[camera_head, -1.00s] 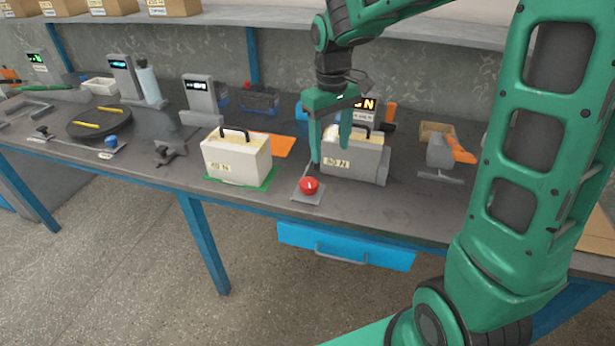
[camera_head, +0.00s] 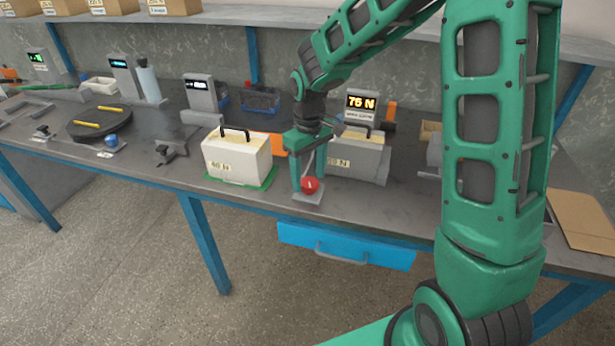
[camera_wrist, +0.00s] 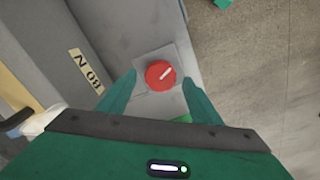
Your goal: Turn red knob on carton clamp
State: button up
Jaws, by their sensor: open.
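The red knob (camera_head: 310,185) with a white mark sits on a small grey plate at the bench's front edge. It also shows in the wrist view (camera_wrist: 160,74), between and just beyond my fingertips. My gripper (camera_head: 308,180) is open and points down over the knob, one finger on each side. The grey carton clamp (camera_head: 358,168) stands just right of the knob, with a carton in it and a label, partly hidden by my gripper. A display (camera_head: 361,103) behind the clamp reads 75 N.
A white carton (camera_head: 236,158) with a black handle stands on a green mat left of my gripper. A blue drawer (camera_head: 345,246) hangs under the bench edge. A black turntable (camera_head: 99,123) and a blue knob (camera_head: 111,141) are farther left.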

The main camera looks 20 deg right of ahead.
jog(key=shift+f, duration=0.45)
jog(key=c, duration=1.1)
jog(key=shift+m, duration=0.5)
jog(key=o, duration=1.1)
